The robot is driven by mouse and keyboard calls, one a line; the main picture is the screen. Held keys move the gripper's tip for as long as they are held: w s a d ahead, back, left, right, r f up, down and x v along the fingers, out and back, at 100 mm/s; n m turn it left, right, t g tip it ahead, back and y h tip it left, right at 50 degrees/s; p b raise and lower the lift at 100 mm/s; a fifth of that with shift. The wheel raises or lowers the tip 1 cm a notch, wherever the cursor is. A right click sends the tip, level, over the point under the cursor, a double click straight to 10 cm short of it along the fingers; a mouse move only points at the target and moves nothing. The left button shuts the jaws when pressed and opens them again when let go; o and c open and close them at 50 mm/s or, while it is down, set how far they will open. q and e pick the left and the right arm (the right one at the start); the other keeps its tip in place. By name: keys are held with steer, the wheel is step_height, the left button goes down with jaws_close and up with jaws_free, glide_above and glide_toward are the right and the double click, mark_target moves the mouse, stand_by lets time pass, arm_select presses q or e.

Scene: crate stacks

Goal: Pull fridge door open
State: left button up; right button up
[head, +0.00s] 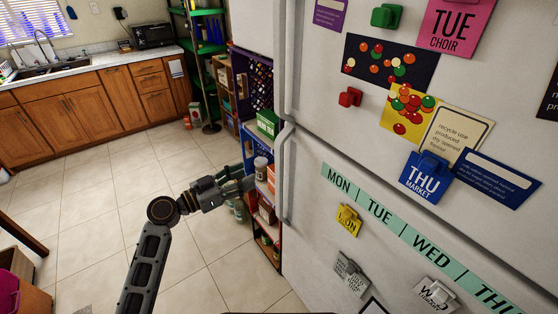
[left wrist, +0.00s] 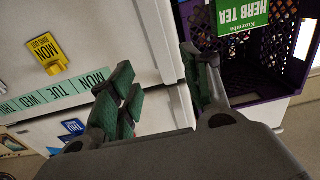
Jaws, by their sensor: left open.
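The white fridge fills the right side of the head view, with an upper door (head: 325,115) and a lower door (head: 312,225). A long upright handle (head: 281,180) runs down the left edge of the lower door. Another handle (head: 290,65) is on the upper door. Both doors look shut. My left gripper (head: 250,168) is open, left of the lower handle and apparently apart from it. In the left wrist view its spread green-padded fingers (left wrist: 160,88) have the fridge's white edge (left wrist: 165,45) behind the gap. My right gripper is not in view.
A shelf with a purple crate (head: 255,85), a green tea box (head: 268,123) and jars stands close behind my left gripper. Magnets and notes, such as a blue card (head: 425,178), cover the fridge. Tiled floor (head: 110,205) is clear to the left, before wooden cabinets (head: 90,100).

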mark_target(277, 161)
arm_select(q)
steer(key=p+x, duration=0.3)
steer(key=x, duration=0.8)
steer(key=shift+w+d+r, duration=0.1)
steer(key=shift+d, duration=0.05)
steer(key=shift+p+x, duration=0.4)
steer(key=shift+x, duration=0.8)
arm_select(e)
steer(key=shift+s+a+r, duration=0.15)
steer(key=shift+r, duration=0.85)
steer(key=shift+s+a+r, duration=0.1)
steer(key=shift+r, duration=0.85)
arm_select(q)
steer(key=c, duration=0.6)
jaws_close()
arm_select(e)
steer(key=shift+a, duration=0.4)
